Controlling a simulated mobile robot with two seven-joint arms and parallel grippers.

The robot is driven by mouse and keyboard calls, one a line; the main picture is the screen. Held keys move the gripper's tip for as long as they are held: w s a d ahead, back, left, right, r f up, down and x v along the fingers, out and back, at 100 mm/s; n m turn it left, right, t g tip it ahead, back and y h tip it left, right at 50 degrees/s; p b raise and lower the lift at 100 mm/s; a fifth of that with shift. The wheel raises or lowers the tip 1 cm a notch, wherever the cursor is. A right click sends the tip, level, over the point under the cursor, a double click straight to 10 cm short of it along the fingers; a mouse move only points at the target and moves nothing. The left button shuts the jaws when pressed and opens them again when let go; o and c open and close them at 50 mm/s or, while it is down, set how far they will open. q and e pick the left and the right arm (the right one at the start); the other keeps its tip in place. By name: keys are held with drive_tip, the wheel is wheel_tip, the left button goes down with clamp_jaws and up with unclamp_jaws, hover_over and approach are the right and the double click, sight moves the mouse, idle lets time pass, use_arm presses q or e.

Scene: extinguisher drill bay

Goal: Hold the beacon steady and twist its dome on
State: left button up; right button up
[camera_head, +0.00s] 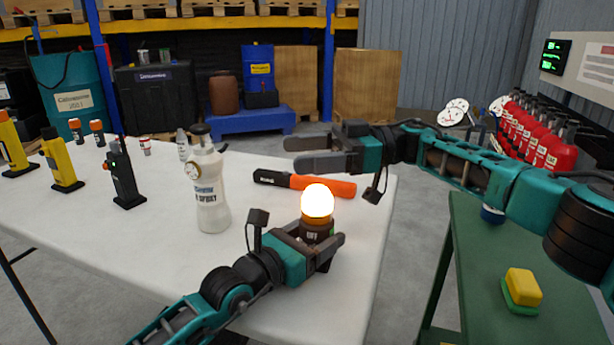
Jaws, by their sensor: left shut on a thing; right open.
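The beacon stands on the white table near its right edge. Its dark base (316,229) is between the fingers of my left gripper (322,241), which is shut on it. The glowing dome (317,201) sits on top of the base and looks upright; whether it is fully seated I cannot tell. My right gripper (298,153) is open and empty, above and behind the dome, with its fingers pointing left. It is apart from the dome.
A white spray bottle (208,190) stands left of the beacon. An orange and black flashlight (305,184) lies behind it. Handheld radios (124,175) stand at the left. A green table (520,250) at the right holds a yellow and green block (523,287).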

drive_tip(key=shift+r, duration=0.35)
use_arm(q)
drive_tip(key=o, duration=1.4)
drive_tip(key=shift+o, duration=0.2)
